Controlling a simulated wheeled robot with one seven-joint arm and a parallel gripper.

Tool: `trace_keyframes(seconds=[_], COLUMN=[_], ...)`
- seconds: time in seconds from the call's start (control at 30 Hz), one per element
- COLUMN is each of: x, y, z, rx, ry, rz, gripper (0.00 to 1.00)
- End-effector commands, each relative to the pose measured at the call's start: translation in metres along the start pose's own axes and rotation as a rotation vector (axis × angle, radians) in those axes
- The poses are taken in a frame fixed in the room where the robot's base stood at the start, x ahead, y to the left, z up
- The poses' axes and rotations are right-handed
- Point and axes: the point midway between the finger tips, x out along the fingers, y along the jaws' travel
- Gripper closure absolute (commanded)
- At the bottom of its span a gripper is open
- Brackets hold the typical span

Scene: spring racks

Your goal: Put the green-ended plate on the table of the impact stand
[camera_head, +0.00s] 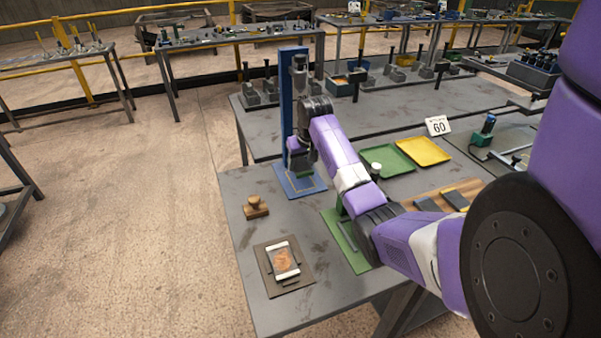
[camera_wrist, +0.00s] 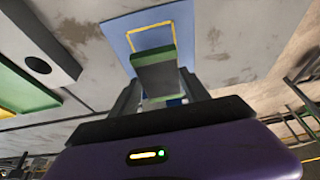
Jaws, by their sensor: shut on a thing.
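My gripper (camera_head: 301,160) is shut on the green-ended plate (camera_wrist: 157,77), seen between the two fingers in the wrist view. The plate has a green far end and a greyish-green face. In the head view its green end (camera_head: 304,171) shows small, just under the fingers. The plate is over the blue base (camera_head: 308,187) of a stand with a tall blue column (camera_head: 287,100). In the wrist view this base (camera_wrist: 183,28) carries a yellow square outline, partly hidden by the plate. Whether the plate touches the base I cannot tell.
A wooden stamp-like block (camera_head: 255,208) and a brown mat (camera_head: 290,286) with a white-ended plate lie in front. A green-based fixture (camera_head: 345,243) is partly behind my arm. Green (camera_head: 388,160) and yellow (camera_head: 423,152) trays stand right. The blue column rises close behind my gripper.

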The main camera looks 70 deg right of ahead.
Motion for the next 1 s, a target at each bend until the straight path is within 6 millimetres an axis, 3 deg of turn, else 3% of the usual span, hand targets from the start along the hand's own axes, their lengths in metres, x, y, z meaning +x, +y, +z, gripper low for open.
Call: trace_keyframes(seconds=[0.43,0.87,0.9,1.0], x=[0.038,0.044,0.045,0.045], y=[0.001,0.000,0.000,0.000], z=[0.015,0.017,0.018,0.018], rx=[0.000,0.000,0.001,0.000], ry=[0.004,0.005,0.001,0.001], rz=[0.001,0.001,0.001,0.001], gripper=[1.00,1.00,0.42,0.24])
